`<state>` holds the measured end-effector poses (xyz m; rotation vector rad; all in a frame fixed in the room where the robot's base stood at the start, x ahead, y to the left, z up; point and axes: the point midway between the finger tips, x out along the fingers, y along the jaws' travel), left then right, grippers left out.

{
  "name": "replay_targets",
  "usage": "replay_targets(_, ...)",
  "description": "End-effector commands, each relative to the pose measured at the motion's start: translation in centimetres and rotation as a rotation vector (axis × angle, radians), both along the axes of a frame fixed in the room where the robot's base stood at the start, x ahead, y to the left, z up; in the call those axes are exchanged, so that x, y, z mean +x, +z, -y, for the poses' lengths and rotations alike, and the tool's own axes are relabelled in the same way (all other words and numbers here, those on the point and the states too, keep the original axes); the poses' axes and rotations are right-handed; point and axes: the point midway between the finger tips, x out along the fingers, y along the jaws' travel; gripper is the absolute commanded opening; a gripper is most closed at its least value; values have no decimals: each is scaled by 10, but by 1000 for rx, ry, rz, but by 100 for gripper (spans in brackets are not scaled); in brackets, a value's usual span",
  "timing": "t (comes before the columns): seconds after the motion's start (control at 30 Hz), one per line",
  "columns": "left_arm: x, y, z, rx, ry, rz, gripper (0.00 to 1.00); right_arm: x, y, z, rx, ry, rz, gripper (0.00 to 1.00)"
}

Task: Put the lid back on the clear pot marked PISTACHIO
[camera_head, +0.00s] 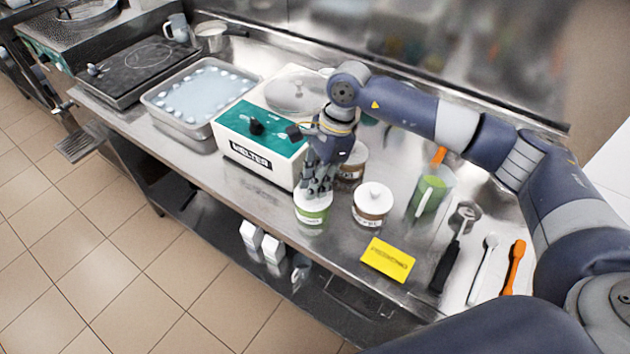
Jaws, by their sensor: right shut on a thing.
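A clear pot with green contents (312,215), likely the pistachio one, stands near the front edge of the steel counter; its label is too small to read. My right gripper (317,190) points down right over this pot, with its fingers shut on the white lid (305,200). The fingers hide the lid's knob and much of its top. The lid is at the pot's mouth; I cannot tell whether it is seated or just above. My left gripper is out of view.
A brown pot with a white lid (371,205) stands close right, another pot (353,165) behind. The white and green machine (262,135) is close left. A yellow card (388,259), green jug (428,195), scoop (453,245) and orange spatula (514,265) lie or stand to the right.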

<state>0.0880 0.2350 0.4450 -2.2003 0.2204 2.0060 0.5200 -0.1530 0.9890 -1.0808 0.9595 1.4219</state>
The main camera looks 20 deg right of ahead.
Motion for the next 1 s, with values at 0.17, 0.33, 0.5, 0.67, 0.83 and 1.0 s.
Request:
replay_targets(0.17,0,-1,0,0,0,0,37,0,0,0,0,0,0,7)
replay_targets(0.33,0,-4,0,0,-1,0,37,0,-1,0,0,0,1,7)
replay_targets(0.5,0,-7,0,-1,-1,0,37,0,-1,0,0,0,1,7)
replay_targets(0.67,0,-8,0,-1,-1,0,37,0,-1,0,0,0,0,7)
replay_targets(0.83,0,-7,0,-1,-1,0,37,0,-1,0,0,0,0,7)
replay_targets(1.0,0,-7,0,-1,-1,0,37,0,-1,0,0,0,0,29)
